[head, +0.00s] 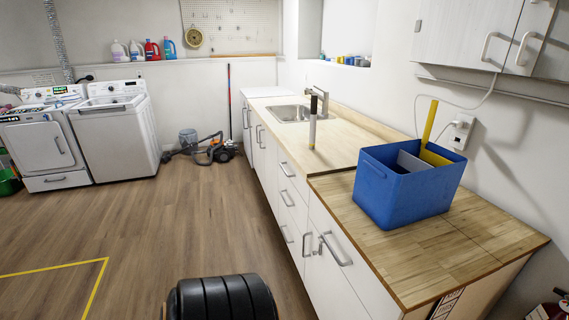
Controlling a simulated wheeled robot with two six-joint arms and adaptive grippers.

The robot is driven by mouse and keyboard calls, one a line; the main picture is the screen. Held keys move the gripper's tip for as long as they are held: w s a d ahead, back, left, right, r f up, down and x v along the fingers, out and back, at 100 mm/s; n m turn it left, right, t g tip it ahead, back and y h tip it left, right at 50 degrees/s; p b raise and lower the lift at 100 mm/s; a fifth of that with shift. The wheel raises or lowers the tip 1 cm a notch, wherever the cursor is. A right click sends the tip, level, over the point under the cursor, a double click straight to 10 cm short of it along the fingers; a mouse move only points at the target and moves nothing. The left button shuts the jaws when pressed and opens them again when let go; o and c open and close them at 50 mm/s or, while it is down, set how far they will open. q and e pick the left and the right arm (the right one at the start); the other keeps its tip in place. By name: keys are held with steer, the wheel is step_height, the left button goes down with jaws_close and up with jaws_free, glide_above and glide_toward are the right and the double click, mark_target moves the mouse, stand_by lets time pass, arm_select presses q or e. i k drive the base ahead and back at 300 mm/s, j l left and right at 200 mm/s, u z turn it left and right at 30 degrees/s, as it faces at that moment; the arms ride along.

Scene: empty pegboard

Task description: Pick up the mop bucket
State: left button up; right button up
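The mop bucket (392,197) is a blue, open-topped rectangular tub with a yellow upright handle and a grey and yellow insert. It stands upright on the near end of the wooden countertop (455,248), on the right in the head view. Its far side and the bottom of its inside are hidden. Neither of my grippers shows in the head view, and nothing is touching the bucket.
A sink (290,113) and an upright stick-like object (312,122) are farther along the counter. A wall outlet (461,131) with a cord is behind the bucket.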

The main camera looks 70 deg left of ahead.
mark_target(395, 187)
steer(key=u, duration=1.25)
steer(key=i+j+z, duration=0.1)
steer(key=j, duration=0.15)
steer(key=i+j+z, duration=0.1)
steer(key=j, duration=0.1)
